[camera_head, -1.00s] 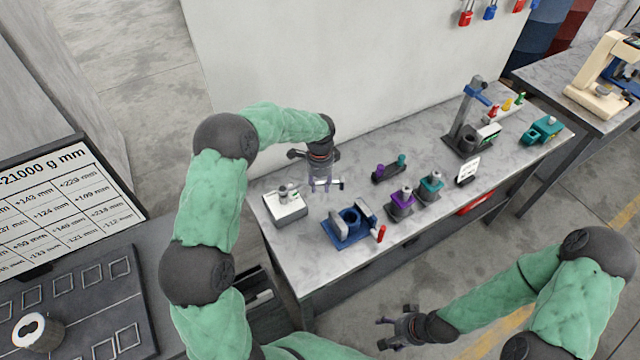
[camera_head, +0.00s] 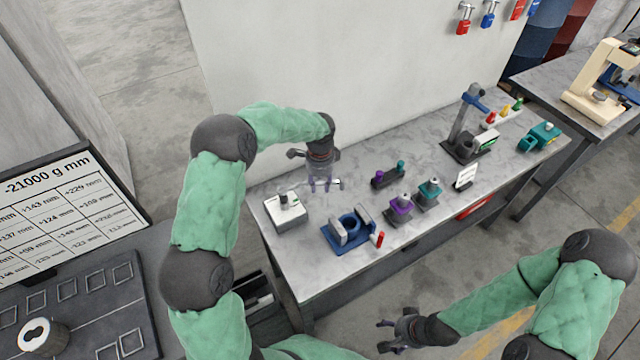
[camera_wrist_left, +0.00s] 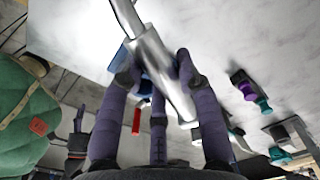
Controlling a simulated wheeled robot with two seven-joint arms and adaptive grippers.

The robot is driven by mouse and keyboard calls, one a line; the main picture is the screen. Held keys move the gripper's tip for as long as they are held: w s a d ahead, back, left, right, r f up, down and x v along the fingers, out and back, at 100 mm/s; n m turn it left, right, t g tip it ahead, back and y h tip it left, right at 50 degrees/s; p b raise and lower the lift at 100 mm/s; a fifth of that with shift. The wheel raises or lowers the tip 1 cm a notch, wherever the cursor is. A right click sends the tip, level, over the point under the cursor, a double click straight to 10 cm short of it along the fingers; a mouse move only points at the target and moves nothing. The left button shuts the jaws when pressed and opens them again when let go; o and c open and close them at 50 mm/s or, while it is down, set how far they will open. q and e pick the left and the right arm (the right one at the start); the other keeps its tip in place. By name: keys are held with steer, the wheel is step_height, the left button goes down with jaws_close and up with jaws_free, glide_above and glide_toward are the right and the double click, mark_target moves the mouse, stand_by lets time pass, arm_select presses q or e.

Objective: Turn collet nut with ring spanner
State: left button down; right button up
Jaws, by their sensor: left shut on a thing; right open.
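My left gripper (camera_head: 324,184) hangs over the bench, between the white block and the dark two-post holder. In the left wrist view its fingers (camera_wrist_left: 165,85) are shut on a silver metal bar (camera_wrist_left: 152,52), thin at one end and thicker between the fingers. No ring shows, so I cannot tell for sure that it is the spanner. A purple block (camera_head: 399,208) and a teal block (camera_head: 428,190), each with a metal top, stand apart from it to the right. I cannot make out which part is the collet nut. My right gripper (camera_head: 388,336) is open and empty, in front of the bench.
The white block (camera_head: 287,214) with a post stands at the bench's left end. A blue fixture (camera_head: 336,240) with a red handle (camera_head: 380,240) is near the front edge. The two-post holder (camera_head: 386,178), a white sign (camera_head: 466,176) and a dark stand (camera_head: 464,148) are further right.

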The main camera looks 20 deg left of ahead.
arm_select(q)
steer(key=shift+r+p, duration=0.7)
steer(key=shift+r, duration=0.55)
